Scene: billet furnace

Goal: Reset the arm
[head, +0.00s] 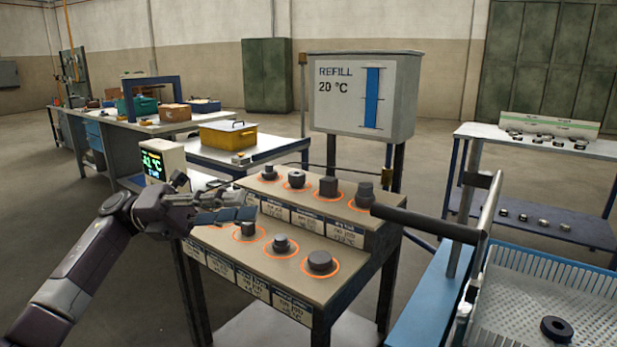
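My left arm comes in from the lower left, and its gripper (250,205) hangs in front of the left side of the stepped stand (335,211). The two fingers point right, one above the other in the picture. I see no object held, but the side-on angle hides how wide the gap is. The gripper covers part of the stand's lower step. Dark metal pieces stand in orange rings on both steps, among them a block (328,187) on the upper step and a round one (320,261) on the lower. My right gripper is out of view.
A temperature display (162,161) stands behind my gripper. A REFILL sign box (364,97) rises behind the stand. At right, a black handle (425,224) sits near a perforated tray (505,318) holding a dark ring (556,329). Open floor lies at left.

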